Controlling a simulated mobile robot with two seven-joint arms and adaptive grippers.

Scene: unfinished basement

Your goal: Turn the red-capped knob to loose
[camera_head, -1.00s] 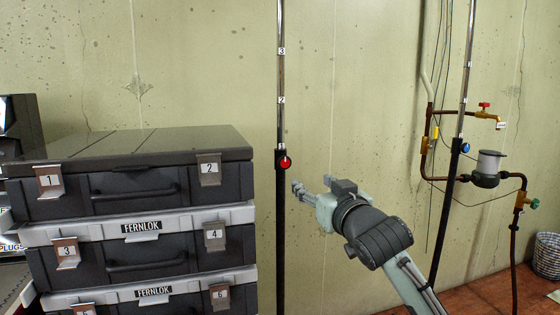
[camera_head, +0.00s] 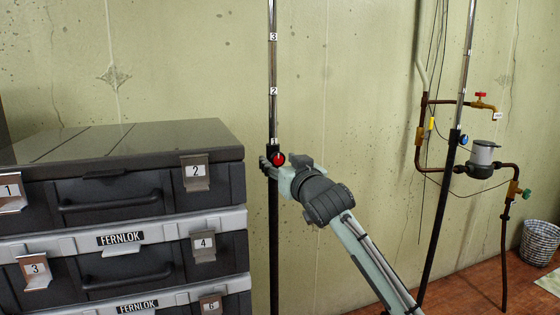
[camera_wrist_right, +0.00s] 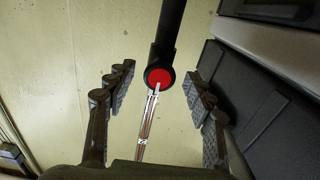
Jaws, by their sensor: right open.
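The red-capped knob (camera_head: 279,159) sits on a pole, where the chrome upper rod (camera_head: 272,60) meets the black lower tube (camera_head: 274,240). In the right wrist view the knob (camera_wrist_right: 159,77) shows a round red cap with a white line pointing along the chrome rod. My right gripper (camera_head: 268,163) is at the knob's height. In the wrist view its two open fingers (camera_wrist_right: 155,90) stand on either side of the knob, with a visible gap on each side. My left gripper is not in view.
Stacked dark cases (camera_head: 130,180) with numbered latches stand close on the left of the pole. A second pole with a blue-capped knob (camera_head: 463,139) stands at right before brown pipes with a red-handled tap (camera_head: 482,97). A wire basket (camera_head: 538,244) stands on the floor.

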